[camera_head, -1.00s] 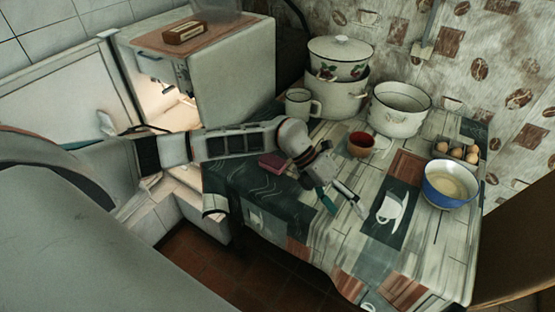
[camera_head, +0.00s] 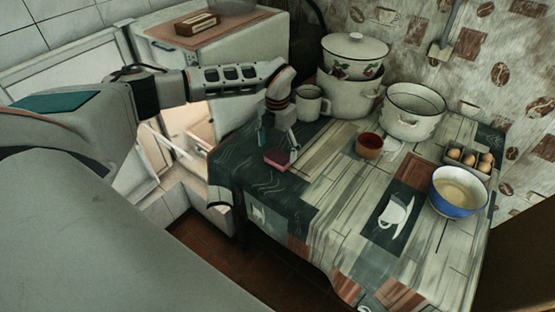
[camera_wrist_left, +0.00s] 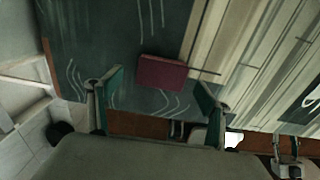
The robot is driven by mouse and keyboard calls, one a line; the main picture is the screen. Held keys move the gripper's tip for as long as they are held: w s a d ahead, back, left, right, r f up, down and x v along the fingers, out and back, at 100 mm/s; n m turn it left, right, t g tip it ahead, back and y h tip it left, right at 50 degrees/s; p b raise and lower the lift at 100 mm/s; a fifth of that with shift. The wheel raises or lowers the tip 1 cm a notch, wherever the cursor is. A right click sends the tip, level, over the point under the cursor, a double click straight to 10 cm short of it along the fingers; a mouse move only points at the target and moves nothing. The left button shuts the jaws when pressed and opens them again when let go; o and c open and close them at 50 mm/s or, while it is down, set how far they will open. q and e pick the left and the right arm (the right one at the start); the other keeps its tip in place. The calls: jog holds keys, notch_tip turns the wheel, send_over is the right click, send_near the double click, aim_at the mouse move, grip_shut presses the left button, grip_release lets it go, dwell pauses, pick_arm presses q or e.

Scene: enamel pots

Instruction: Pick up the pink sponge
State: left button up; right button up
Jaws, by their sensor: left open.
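The pink sponge (camera_head: 277,158) lies on the dark part of the patterned tablecloth, near the table's left edge. In the left wrist view the sponge (camera_wrist_left: 161,73) is ahead of the fingertips and between their lines. My left gripper (camera_head: 277,142) is above the sponge, pointing down. In the wrist view its teal-padded fingers (camera_wrist_left: 152,85) are spread apart with nothing between them. I cannot tell how high the fingertips are above the sponge.
A white mug (camera_head: 311,103) and stacked pots (camera_head: 350,92) stand behind the gripper. A red cup (camera_head: 369,146), a white pot (camera_head: 413,108), a blue bowl (camera_head: 457,192) and eggs (camera_head: 468,159) are further right. The table's front middle is clear.

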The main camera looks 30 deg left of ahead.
aim_at(278, 156)
pick_arm(q)
jog(key=shift+d+f, duration=0.15)
jog(key=shift+f, duration=1.75)
jog(key=c, duration=1.1)
jog(key=shift+o, duration=0.2)
jog(key=shift+r, duration=0.15)
notch_tip(278, 156, up, 20)
jog(key=shift+p, duration=0.3)
jog(key=shift+o, duration=0.6)
jog(key=shift+c, duration=0.6)
